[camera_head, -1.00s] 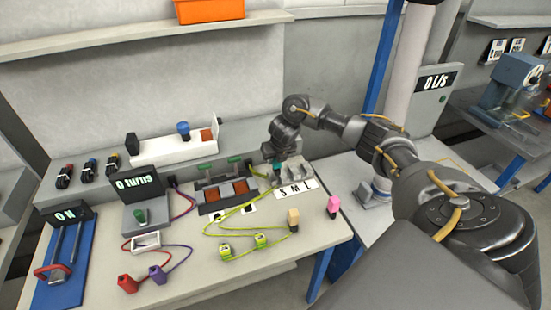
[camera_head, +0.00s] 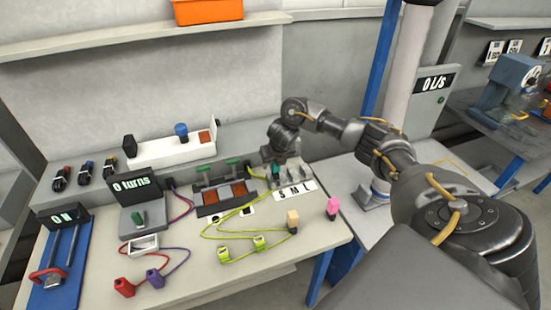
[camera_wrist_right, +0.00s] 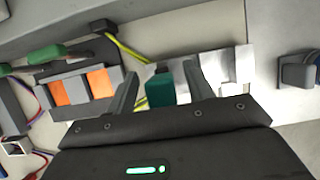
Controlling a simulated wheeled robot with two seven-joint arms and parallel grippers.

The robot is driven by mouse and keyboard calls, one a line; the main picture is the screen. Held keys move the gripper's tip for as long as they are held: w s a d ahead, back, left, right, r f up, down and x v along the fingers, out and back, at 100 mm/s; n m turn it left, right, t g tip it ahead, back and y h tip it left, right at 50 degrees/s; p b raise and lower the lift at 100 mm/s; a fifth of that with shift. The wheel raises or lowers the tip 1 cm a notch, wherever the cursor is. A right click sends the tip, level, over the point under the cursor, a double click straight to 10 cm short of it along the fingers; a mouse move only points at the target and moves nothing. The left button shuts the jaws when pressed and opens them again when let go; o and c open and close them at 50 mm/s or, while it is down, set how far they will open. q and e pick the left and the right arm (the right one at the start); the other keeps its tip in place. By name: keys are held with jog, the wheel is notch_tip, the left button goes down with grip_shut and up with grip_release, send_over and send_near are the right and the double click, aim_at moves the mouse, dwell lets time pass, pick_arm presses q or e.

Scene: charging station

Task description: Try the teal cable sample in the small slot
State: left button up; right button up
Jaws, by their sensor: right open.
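The teal cable sample (camera_wrist_right: 160,90) is a small teal block between the fingers of my right gripper (camera_wrist_right: 163,72) in the right wrist view. The fingers stand apart on either side of it. In the head view the teal sample (camera_head: 276,171) shows just below my right gripper (camera_head: 270,156), at the S end of the grey slot holder (camera_head: 293,171). I cannot tell how deep it sits in the small slot. The holder's white label (camera_head: 297,190) reads S, M, L. My left gripper is not in view.
A device with green handles and orange-brown pads (camera_head: 222,191) stands left of the holder. Yellow-green cables with connectors (camera_head: 259,243) lie in front.

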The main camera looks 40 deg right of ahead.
jog(key=p+v, duration=0.3)
jog(key=v, duration=0.7)
jog(key=shift+r, duration=0.15)
jog(key=shift+s, duration=0.1)
